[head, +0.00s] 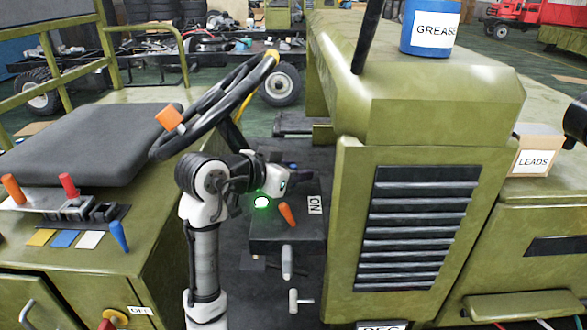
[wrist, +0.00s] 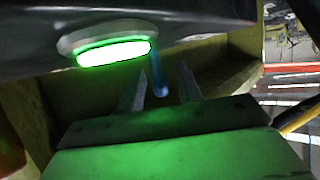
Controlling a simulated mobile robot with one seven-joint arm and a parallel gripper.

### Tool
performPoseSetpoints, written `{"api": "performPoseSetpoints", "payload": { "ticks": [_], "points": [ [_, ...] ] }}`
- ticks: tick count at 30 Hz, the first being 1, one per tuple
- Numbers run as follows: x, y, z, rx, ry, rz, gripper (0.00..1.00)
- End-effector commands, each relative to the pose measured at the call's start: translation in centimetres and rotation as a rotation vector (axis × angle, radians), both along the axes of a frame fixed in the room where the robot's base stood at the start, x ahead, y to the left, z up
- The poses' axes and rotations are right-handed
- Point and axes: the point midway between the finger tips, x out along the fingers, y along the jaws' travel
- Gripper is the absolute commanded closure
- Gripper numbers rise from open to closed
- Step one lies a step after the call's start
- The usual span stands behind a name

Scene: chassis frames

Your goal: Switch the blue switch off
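The blue switch (wrist: 159,78) shows in the wrist view as a short blue lever on a dark console (wrist: 215,15), close to a lit green button (wrist: 113,53). My gripper (wrist: 161,88) is open, its two fingers apart with the lever appearing between them; I cannot tell whether either finger touches it. In the head view my gripper (head: 292,180) is over the dark console (head: 290,228) beside the steering wheel. The green button (head: 262,202) glows below my wrist.
An orange lever (head: 286,214) and an ON label (head: 315,204), turned sideways, are close to my gripper. The steering wheel (head: 215,105) stands above my arm. A green grille housing (head: 415,230) is right. Another blue lever (head: 119,236) stands on the left panel, away from my gripper.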

Motion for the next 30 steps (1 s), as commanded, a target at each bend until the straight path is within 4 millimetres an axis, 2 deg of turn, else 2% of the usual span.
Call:
{"api": "performPoseSetpoints", "payload": {
  "ticks": [2, 10, 11, 16, 24, 30],
  "points": [
    [0.0, 0.0, 0.0, 0.000, 0.000, 0.000, 0.65],
    [0.0, 0.0, 0.0, 0.000, 0.000, 0.000, 0.99],
    [0.0, 0.0, 0.0, 0.000, 0.000, 0.000, 1.00],
    [0.0, 0.1, -0.2, -0.034, 0.001, 0.000, 1.00],
    [0.0, 1.2, -0.7, -0.323, 0.000, -0.001, 1.00],
    [0.0, 1.5, -0.3, -0.395, 0.000, 0.000, 1.00]
  ]
}}
